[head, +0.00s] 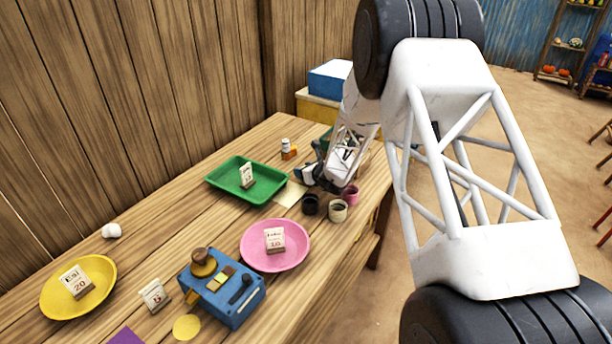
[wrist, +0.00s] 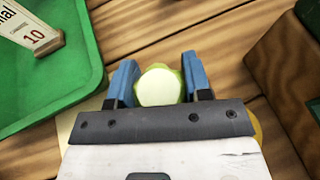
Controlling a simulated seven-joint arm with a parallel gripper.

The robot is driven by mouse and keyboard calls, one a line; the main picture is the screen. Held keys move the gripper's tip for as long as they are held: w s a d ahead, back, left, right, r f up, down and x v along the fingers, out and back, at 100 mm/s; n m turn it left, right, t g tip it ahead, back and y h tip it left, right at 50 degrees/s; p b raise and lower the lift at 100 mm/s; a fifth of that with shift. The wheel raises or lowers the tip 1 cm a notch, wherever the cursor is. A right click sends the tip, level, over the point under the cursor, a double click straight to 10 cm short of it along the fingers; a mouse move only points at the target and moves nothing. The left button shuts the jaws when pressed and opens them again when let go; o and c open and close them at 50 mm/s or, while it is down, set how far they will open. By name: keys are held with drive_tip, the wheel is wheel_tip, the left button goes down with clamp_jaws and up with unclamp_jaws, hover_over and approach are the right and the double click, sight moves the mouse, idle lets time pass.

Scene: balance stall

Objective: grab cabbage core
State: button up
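The cabbage core (wrist: 160,86), a pale whitish-green round piece with a greener edge, lies between the two blue fingers of my gripper (wrist: 160,80) in the wrist view. The fingers stand on either side of it and the gap looks nearly filled. Whether both fingers press on it is not clear. In the head view my gripper (head: 316,178) is low over the table, to the right of the green tray. I cannot make out the core there; the gripper and arm cover that area.
The green tray (head: 220,184) with a price card (head: 247,176) is close on the left. Black (head: 310,205), cream (head: 338,211) and pink (head: 351,195) cups stand just in front. A pink plate (head: 258,262), blue device (head: 232,306) and yellow plate (head: 58,306) are nearer.

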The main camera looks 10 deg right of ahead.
drive_tip(key=c, duration=0.4)
drive_tip(key=shift+o, duration=0.2)
drive_tip(key=shift+r, duration=5)
